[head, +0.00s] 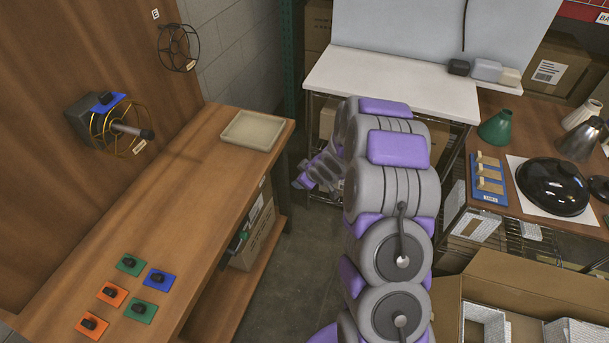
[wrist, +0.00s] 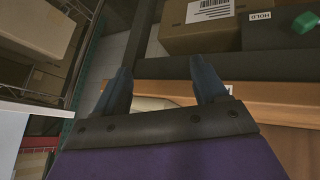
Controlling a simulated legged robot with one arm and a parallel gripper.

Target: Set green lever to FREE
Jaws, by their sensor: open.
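A green part (wrist: 305,22) shows at the upper right edge of the wrist view, on a dark box (wrist: 270,35) beside a label reading HOLD. It looks like the green lever, but it is cut off by the frame and its setting cannot be told. In the head view, a small green piece (head: 236,242) shows on the shelf under the wooden bench, partly hidden by the bench top. My gripper (wrist: 161,86) is open and empty, with its two dark fingers apart, short of the shelf and to the left of the green part.
A cardboard box (wrist: 200,25) stands left of the dark box. The wooden bench (head: 190,205) bears a beige tray (head: 253,131) and several coloured plates with black knobs. A white table (head: 395,85) stands behind my arm. Floor (head: 285,265) is clear beside the bench.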

